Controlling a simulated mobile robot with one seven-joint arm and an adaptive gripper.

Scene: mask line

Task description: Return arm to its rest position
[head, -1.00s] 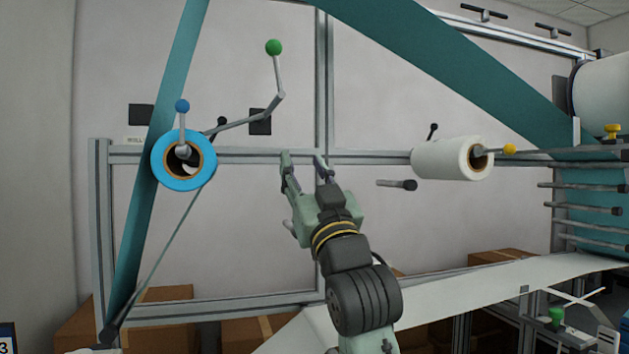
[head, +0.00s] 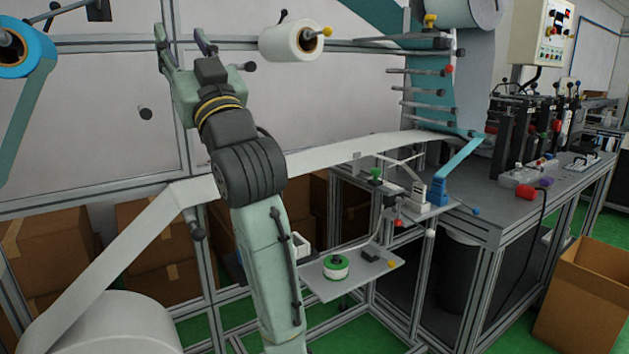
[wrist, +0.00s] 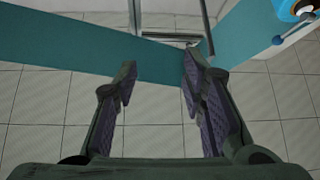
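My gripper (head: 183,41) is at the upper left of the head view, raised in front of the metal frame of the machine. Its fingers point up and are spread apart with nothing between them. In the wrist view the two fingers (wrist: 160,95) are also apart and empty, with dark ridged pads. My arm runs down from the gripper to the bottom of the head view. The fingers look clear of the white roll and the blue roll, though the exact distance is hard to tell.
A blue roll (head: 10,62) is at the left edge and a white roll (head: 292,41) is right of my gripper. A white web (head: 330,150) passes behind my arm. A small shelf with a green-and-white spool (head: 336,267) stands right of the arm. An open cardboard box (head: 580,300) is at the lower right.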

